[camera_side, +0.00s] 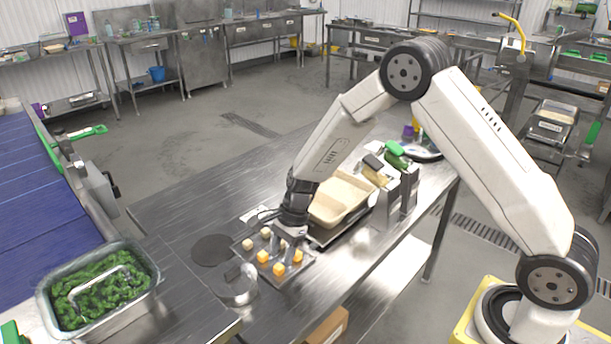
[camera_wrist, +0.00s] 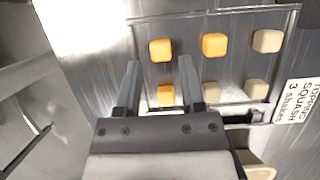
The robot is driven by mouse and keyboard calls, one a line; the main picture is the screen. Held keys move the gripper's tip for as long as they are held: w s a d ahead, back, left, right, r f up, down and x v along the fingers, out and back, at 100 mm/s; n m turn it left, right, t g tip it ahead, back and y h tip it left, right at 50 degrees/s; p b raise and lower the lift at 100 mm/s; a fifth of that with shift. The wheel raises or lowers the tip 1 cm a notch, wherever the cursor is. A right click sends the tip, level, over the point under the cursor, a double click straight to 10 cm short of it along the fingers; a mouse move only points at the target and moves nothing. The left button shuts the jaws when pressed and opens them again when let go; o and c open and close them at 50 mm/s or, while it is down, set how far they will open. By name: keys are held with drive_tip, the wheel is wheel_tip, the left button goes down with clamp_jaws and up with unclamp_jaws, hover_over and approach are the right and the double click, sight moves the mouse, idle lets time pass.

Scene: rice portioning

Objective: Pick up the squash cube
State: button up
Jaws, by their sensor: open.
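Three orange squash cubes and several pale beige cubes sit in rows on a flat metal tray (camera_side: 270,281) on the steel table. In the wrist view, one orange cube (camera_wrist: 166,95) shows between my fingers. A second orange cube (camera_wrist: 161,49) is just beyond the fingertips, and a third orange cube (camera_wrist: 214,44) is to its right. Beige cubes (camera_wrist: 256,90) are farther right. My gripper (camera_wrist: 159,62) is open, with nothing held. In the side view, my gripper (camera_side: 289,240) points down over the tray and partly hides its back cubes.
A label reading "TOPPING SQUASH 3" (camera_wrist: 296,101) lies beside the tray. A round metal container (camera_side: 235,285) and a dark disc (camera_side: 212,250) are left of it. A tan bin (camera_side: 342,198) stands close behind right. A steel pan (camera_side: 143,303) of greens is at front left.

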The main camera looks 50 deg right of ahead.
sight(278, 266)
drive_tip(key=shift+x, duration=1.55)
clamp_jaws()
